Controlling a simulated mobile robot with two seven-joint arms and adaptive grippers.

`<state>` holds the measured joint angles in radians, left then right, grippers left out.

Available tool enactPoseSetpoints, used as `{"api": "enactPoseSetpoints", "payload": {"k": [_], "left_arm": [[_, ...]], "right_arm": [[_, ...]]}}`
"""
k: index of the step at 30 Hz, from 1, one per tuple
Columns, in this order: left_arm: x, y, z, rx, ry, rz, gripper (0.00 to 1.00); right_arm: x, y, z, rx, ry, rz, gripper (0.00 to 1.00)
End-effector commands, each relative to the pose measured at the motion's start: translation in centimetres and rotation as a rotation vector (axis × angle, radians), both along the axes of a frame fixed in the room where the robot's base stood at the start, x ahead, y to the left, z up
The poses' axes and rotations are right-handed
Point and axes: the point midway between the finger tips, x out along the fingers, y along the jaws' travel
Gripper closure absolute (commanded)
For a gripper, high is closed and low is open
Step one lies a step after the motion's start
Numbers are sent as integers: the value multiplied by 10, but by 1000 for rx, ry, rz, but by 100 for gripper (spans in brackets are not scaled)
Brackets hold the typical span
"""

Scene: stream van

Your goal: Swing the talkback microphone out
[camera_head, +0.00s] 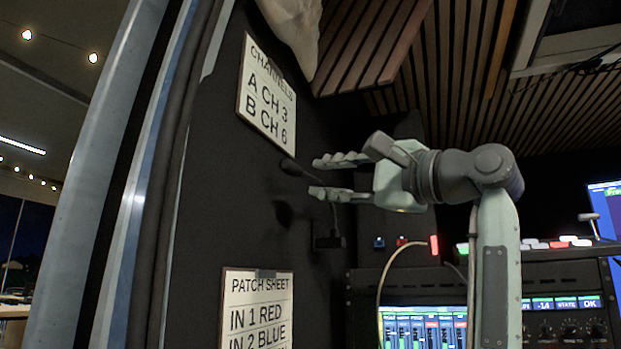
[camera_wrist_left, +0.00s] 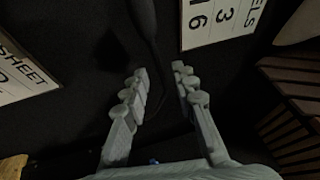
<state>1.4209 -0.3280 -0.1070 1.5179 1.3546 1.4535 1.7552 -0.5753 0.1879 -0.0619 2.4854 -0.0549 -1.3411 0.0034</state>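The talkback microphone is a dark gooseneck with a black head (camera_head: 291,168) in the head view. Its thin stem runs down to a small black mount (camera_head: 329,241) on the dark wall panel. My left gripper (camera_head: 318,177) is open, with its two pale fingers pointing left toward the wall, one above the other. The fingertips are close to the microphone's head and upper stem. In the left wrist view the microphone (camera_wrist_left: 143,18) comes in from the top, and its stem passes at the gap between the open fingers (camera_wrist_left: 160,75). I cannot tell whether either finger touches it. My right gripper is not in view.
A channels sign (camera_head: 267,108) hangs above the microphone and a patch sheet (camera_head: 257,312) below it. The van's door frame (camera_head: 95,180) stands at the left. A rack with a lit screen (camera_head: 425,328) and a pale cable (camera_head: 381,285) are at the lower right.

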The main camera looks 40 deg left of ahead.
Motion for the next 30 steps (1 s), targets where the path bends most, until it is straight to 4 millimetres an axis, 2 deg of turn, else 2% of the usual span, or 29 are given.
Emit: {"api": "enactPoseSetpoints", "payload": {"k": [3,6,17,18,24,30], "left_arm": [[2,19,5,0,-2,3,73],[4,29,7,0,-1,2,73],[5,37,8,0,-1,-1,73],[5,37,8,0,-1,-1,74],[5,37,8,0,-1,0,99],[5,37,8,0,-1,0,100]], "right_arm": [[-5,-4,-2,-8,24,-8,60],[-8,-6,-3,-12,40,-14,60],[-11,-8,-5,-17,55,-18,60],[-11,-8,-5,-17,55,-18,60],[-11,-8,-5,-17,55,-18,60],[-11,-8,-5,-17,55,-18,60]]}}
